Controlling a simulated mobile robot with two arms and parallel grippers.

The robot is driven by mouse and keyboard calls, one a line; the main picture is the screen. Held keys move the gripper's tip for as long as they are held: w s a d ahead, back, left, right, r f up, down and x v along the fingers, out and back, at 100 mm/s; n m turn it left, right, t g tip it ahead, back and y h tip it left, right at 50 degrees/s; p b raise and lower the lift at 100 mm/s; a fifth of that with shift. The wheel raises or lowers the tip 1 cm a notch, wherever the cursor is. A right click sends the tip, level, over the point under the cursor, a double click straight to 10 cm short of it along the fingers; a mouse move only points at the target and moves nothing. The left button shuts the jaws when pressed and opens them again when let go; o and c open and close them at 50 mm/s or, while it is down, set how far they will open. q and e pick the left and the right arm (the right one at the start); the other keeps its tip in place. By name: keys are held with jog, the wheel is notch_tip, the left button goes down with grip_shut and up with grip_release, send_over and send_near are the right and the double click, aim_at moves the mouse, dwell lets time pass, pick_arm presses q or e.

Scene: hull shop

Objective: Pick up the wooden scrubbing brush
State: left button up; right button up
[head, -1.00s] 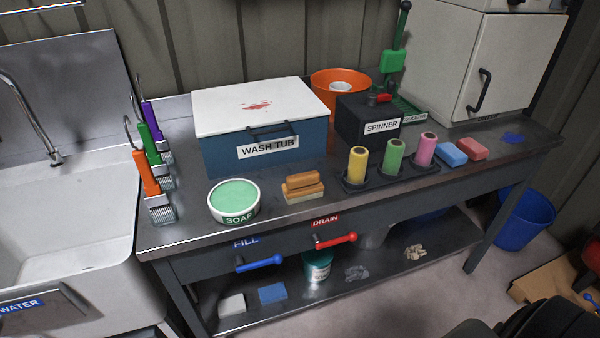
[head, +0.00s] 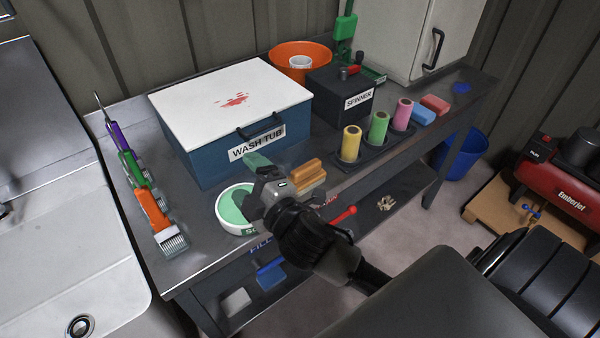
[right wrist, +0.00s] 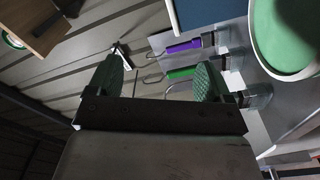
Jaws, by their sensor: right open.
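The wooden scrubbing brush (head: 308,174) is on the bench in front of the wash tub, its left part hidden behind my right gripper. My right gripper (head: 252,185) is over the bench between the brush and the soap tub (head: 226,212), partly covering the tub. In the right wrist view the right gripper (right wrist: 158,80) shows two green-padded fingers spread apart with nothing between them. The brush cannot be made out in that view. I cannot tell whether the gripper touches the brush. My left gripper is not in view.
The wash tub (head: 195,150) stands behind the gripper. Paint brushes with orange (head: 150,208), green and purple handles lie at the left. The spinner (head: 335,98) and a black rack of coloured rollers (head: 378,152) are to the right. A red drain lever (head: 343,216) is at the bench front.

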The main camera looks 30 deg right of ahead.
jog(key=a+r+n+g+y, duration=0.2)
jog(key=a+r+n+y, duration=0.2)
jog(key=n+y, duration=0.45)
jog(key=a+r+n+g+y, duration=0.1)
jog(key=a+r+n+y, duration=0.3)
jog(key=n, duration=0.7)
jog(key=n+g+h, duration=1.5)
jog(key=n, duration=0.6)
send_over(306, 165)
jog(key=f, duration=0.8)
jog(key=shift+s+a+f, duration=0.1)
jog(key=shift+s+f, duration=0.1)
jog(key=shift+f, duration=0.1)
jog(key=shift+d+f, duration=0.2)
jog(key=shift+d, duration=0.15)
notch_tip(306, 165, down, 5)
jog(key=shift+a+f+p, duration=0.1)
jog(key=shift+p, duration=0.65)
jog(key=shift+f+p, duration=0.3)
notch_tip(306, 165, down, 4)
jog(key=shift+w+a+r+p, duration=0.15)
jog(key=shift+r+p, duration=0.05)
jog(key=shift+p, duration=0.55)
jog(key=shift+f, duration=0.4)
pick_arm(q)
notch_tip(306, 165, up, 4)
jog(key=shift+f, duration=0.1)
